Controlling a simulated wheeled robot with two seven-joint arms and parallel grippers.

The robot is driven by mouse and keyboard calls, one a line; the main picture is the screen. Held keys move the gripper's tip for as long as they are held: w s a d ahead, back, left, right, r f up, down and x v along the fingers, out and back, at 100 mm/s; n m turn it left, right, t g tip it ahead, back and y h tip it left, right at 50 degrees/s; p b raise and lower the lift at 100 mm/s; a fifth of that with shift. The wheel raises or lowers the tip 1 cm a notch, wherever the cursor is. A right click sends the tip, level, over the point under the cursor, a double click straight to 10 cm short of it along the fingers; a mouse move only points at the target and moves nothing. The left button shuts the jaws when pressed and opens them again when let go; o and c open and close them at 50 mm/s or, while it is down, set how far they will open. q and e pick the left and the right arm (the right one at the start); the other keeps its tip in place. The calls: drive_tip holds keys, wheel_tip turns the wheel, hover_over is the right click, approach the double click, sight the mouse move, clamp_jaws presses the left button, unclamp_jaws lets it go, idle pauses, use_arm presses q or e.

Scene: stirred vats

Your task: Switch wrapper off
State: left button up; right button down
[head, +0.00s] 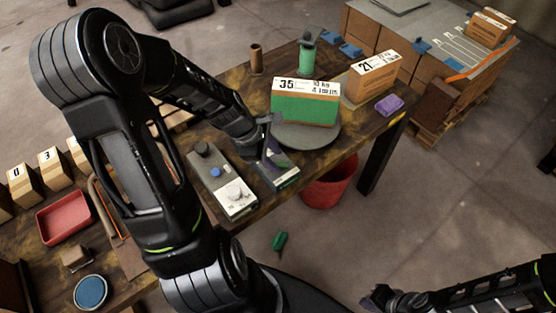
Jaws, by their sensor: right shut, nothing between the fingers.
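A grey control panel (222,180) lies on the wooden table, with a black knob (202,149), a blue button (215,172) and a white dial (236,193). My right gripper (378,297) is shut and empty, low over the floor at the bottom.
A box marked 21 (372,76), a purple block (389,105), a green roll (306,58) and a brown tube (256,59) stand near the turntable. A red bin (327,188) is below the table edge. A red tray (63,217) lies at left.

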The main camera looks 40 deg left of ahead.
sight(279, 163)
use_arm(q)
drive_tip(key=shift+x, duration=1.55)
drive_tip(key=shift+c, duration=0.2)
clamp_jaws()
